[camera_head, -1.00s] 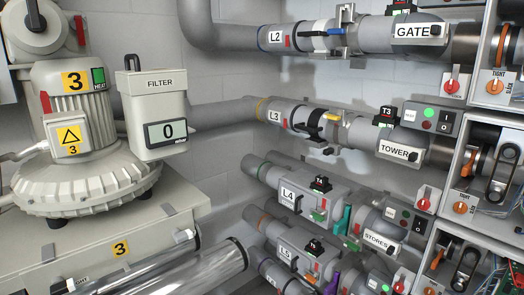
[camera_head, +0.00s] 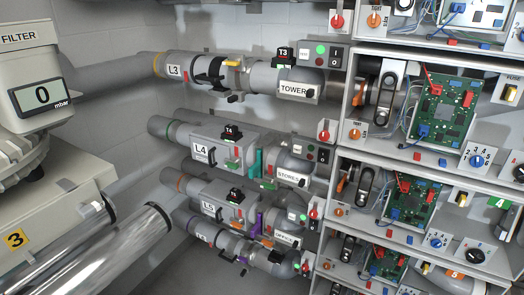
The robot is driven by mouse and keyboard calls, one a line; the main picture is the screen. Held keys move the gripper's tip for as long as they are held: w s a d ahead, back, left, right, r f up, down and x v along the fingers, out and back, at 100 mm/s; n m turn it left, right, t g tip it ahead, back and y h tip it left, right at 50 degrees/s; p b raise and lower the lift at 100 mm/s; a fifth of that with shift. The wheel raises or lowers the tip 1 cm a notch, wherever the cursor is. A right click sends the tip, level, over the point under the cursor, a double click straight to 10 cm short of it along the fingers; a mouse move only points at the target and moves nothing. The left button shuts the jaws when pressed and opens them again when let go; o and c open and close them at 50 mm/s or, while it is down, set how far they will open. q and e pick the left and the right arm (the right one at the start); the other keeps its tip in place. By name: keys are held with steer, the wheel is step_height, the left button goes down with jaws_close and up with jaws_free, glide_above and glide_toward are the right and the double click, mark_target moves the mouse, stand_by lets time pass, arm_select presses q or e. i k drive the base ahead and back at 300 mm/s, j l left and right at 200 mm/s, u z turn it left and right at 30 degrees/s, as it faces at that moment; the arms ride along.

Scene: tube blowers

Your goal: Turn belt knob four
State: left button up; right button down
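Neither of my grippers is in view. Orange knobs sit on the left front edges of the stacked cabinet bays at right. The knob in the bay beside the STORES line L4 (camera_head: 338,212) is small, and its label is too small to read. Its bay also carries a green 4 plate (camera_head: 502,203), so it may be belt knob four. A larger orange knob (camera_head: 355,133) marked TIGHT is on the bay above, level with the TOWER line. Another orange knob (camera_head: 374,20) is at the top.
Grey pipes L3 (camera_head: 173,71), L4 (camera_head: 203,151) and L5 (camera_head: 210,208) run along the wall towards the cabinet. Circuit boards (camera_head: 440,110) and blue knobs (camera_head: 476,161) fill the bays. Shiny metal tubes (camera_head: 120,255) and a filter unit (camera_head: 40,95) stand at left.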

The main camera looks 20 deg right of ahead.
mark_target(339, 212)
steer(key=z, duration=1.2)
